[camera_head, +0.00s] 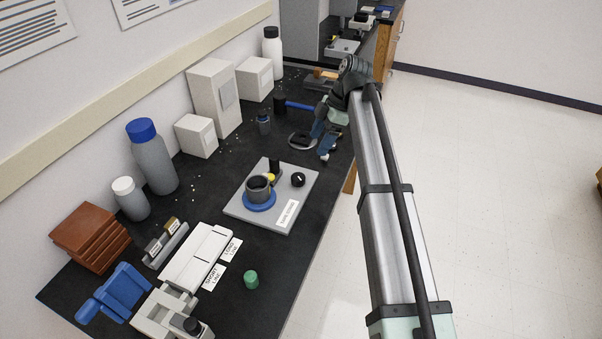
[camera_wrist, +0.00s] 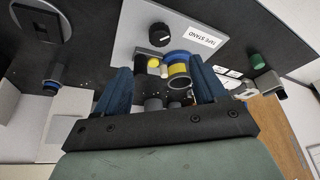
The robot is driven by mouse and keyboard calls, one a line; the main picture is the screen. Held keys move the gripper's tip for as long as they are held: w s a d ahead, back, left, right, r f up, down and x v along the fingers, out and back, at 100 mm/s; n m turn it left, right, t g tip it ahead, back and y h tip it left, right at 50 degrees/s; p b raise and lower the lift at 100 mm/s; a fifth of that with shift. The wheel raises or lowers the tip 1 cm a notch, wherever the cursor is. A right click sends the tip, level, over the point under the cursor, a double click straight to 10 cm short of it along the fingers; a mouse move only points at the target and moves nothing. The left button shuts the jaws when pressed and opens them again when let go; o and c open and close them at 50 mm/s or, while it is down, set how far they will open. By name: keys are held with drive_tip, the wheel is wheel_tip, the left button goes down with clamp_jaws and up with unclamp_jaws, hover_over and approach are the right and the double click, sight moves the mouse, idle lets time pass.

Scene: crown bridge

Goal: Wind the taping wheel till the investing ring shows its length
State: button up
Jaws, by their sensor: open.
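The tape stand is a light grey plate (camera_head: 291,178) on the black bench, labelled "TAPE STAND"; it also shows in the wrist view (camera_wrist: 128,40). On it a blue wheel (camera_head: 260,206) carries a dark grey ring (camera_head: 257,188), upright. In the wrist view the blue wheel (camera_wrist: 179,55) and ring (camera_wrist: 179,82) appear, with a yellow band below the wheel. My gripper (camera_head: 323,138) is open and empty, behind and right of the stand.
Left of the stand are bottles (camera_head: 151,158), white boxes (camera_head: 197,135) and brown slabs (camera_head: 91,238). In front are a white block with cards (camera_head: 195,258), a green cylinder (camera_head: 251,280) and a blue tool (camera_head: 115,292). A blue-handled tool (camera_head: 298,105) lies near my gripper.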

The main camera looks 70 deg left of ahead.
sight(299, 176)
drive_tip(key=x, duration=1.3)
drive_tip(key=shift+s+a+f, duration=0.1)
drive_tip(key=shift+s+f, duration=0.1)
drive_tip(key=shift+f, duration=0.05)
drive_tip(key=c, duration=1.1)
